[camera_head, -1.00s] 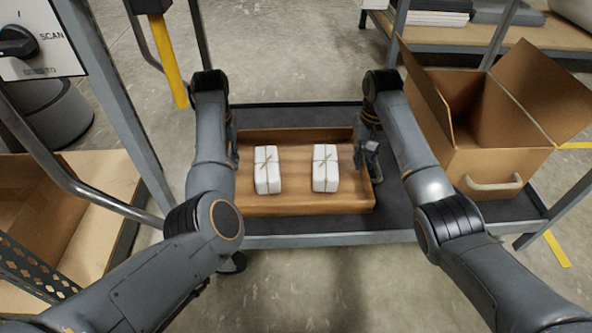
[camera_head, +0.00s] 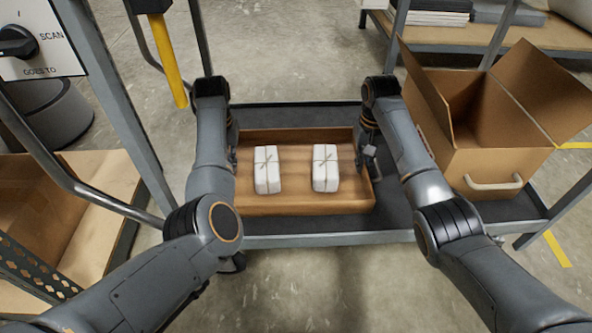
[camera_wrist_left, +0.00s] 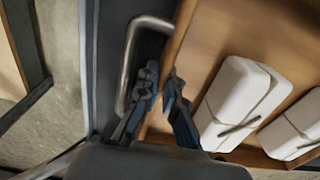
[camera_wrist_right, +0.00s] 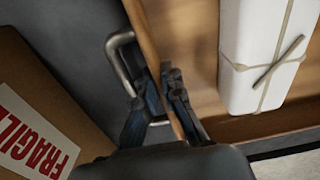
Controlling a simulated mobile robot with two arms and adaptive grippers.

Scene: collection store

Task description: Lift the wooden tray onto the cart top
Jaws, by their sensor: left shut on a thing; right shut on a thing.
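The wooden tray (camera_head: 300,203) is shallow and brown and rests level on a dark grey-framed shelf (camera_head: 400,212). Two white packages tied with string, the left one (camera_head: 267,170) and the right one (camera_head: 326,168), lie inside it. My left gripper (camera_wrist_left: 160,98) is shut on the tray's left side, by a metal loop handle (camera_wrist_left: 128,65). My right gripper (camera_wrist_right: 164,98) is shut on the tray's right side, by a similar handle (camera_wrist_right: 113,52). Whether each grips the wall or the handle is partly hidden. I cannot tell which surface is the cart top.
An open cardboard box (camera_head: 500,170) stands close to the right of the tray. Grey posts (camera_head: 115,110) and a yellow upright (camera_head: 168,60) rise at left. A wood-topped surface (camera_head: 100,205) with a tubular rail is at lower left. Another shelf (camera_head: 490,38) stands behind.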

